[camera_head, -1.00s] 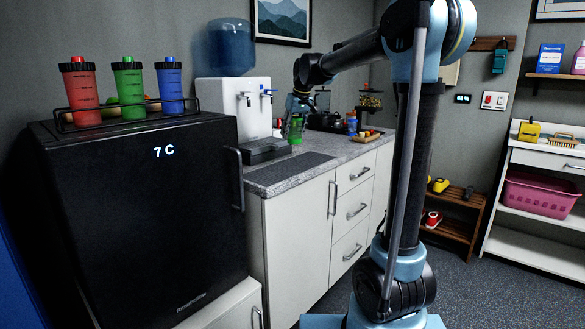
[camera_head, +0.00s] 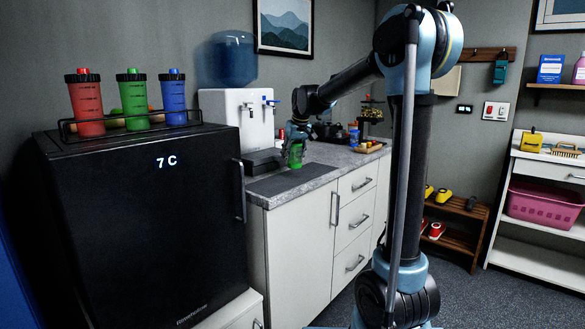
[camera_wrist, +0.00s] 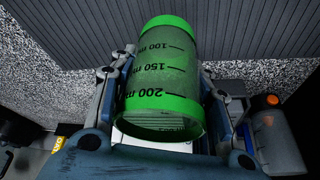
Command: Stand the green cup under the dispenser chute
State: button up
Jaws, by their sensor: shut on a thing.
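The green cup (camera_head: 295,157) is translucent with dark millilitre marks. My gripper (camera_head: 298,136) is shut on it, at the counter by the right side of the water dispenser. In the wrist view the cup (camera_wrist: 162,75) sits between the two fingers (camera_wrist: 165,100), over or in front of the grey ribbed mat; I cannot tell whether it touches the surface. The white water dispenser (camera_head: 236,112) has two taps and a blue bottle on top. I cannot make out a chute for sure.
A dark mat (camera_head: 290,181) lies on the counter's near end, with a black drip tray (camera_head: 262,161) beside it. Red, green and blue shakers (camera_head: 131,100) stand on the black fridge (camera_head: 150,220).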

aim_at(293, 164)
jog(key=shift+f, duration=2)
jog(key=shift+f, duration=0.1)
jog(key=o, duration=0.9)
jog(key=shift+o, duration=0.2)
